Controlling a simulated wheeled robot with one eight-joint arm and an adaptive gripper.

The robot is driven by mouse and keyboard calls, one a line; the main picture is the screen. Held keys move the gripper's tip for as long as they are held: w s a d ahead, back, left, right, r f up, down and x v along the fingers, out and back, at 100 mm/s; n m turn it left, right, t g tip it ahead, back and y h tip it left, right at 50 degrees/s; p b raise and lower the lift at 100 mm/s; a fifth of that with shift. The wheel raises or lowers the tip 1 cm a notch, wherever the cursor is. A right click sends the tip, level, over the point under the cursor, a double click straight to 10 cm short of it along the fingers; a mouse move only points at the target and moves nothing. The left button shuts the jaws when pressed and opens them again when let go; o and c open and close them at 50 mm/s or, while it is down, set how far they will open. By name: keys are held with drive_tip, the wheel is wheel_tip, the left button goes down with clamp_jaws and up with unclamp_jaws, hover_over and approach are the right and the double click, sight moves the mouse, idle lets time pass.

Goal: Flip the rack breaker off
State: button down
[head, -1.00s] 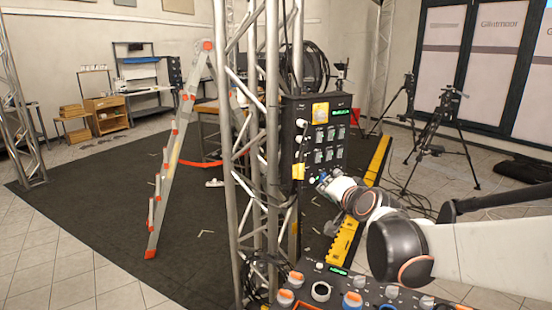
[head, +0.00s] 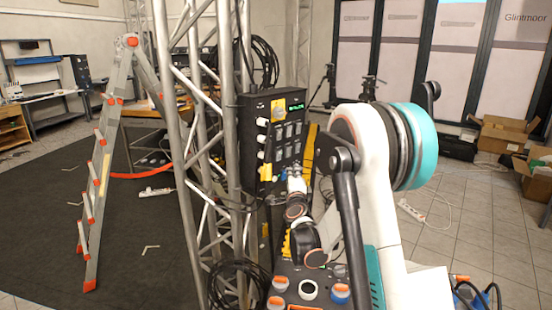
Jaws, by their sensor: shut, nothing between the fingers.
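The black rack box (head: 247,140) is strapped to the metal truss, its front panel facing right. The panel carries rows of grey switches (head: 288,131), a yellow part near the top (head: 277,107) and a green lit display (head: 297,106). Which switch is the rack breaker, and its lever position, are too small to tell. My gripper (head: 291,173) is small in the head view, shut and empty, at the lower part of the panel. I cannot tell whether it touches a switch. My wrist hides part of the area below.
The truss (head: 188,150) stands left of the box, with a ladder (head: 98,165) farther left. Cardboard boxes (head: 503,133) stand at the right.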

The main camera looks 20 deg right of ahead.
sight(279, 156)
drive_tip(key=shift+w+d+f+m, duration=0.2)
drive_tip(key=shift+d+f+m, duration=0.1)
drive_tip(key=shift+f+m, duration=0.15)
drive_tip(key=w+a+b+x, duration=0.1)
drive_tip(key=a+b+x, duration=0.1)
drive_tip(key=x, duration=1.1)
drive_tip(key=shift+a+b, duration=0.2)
drive_tip(key=shift+b, duration=0.5)
drive_tip(key=shift+r, duration=0.2)
drive_tip(key=shift+w+a+r, duration=0.1)
drive_tip(key=shift+w+r, duration=0.05)
drive_tip(key=shift+w, duration=0.05)
